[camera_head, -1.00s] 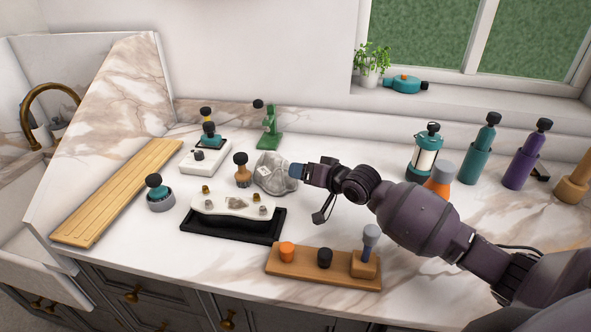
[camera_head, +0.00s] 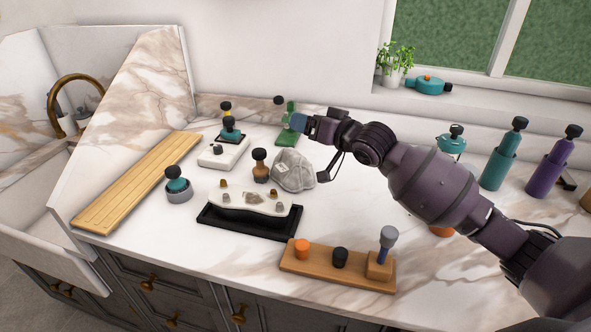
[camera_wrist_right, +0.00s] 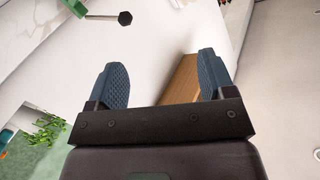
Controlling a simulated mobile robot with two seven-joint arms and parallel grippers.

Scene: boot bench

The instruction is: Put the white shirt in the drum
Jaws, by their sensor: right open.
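I see no white shirt and no drum that I can make out. A crumpled light grey cloth (camera_head: 293,172) lies on the marble counter near the middle. My right gripper (camera_head: 299,121) is open and empty, behind and above the cloth, and overlaps the green stand (camera_head: 287,137) in the head view. In the right wrist view its two blue fingers (camera_wrist_right: 163,78) are spread apart. A brown wooden piece (camera_wrist_right: 184,80) shows beyond them, and part of the green stand (camera_wrist_right: 75,8) with its black knob is at the top. My left gripper is out of view.
A black tray (camera_head: 248,228) holding a white piece stands in front of the cloth. A wooden block (camera_head: 318,268) with several knobs is nearer the edge. A brown-bodied bottle (camera_head: 261,170) stands beside the cloth. A slatted board (camera_head: 140,185) lies left; teal (camera_head: 498,170) and purple (camera_head: 545,172) bottles stand right.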

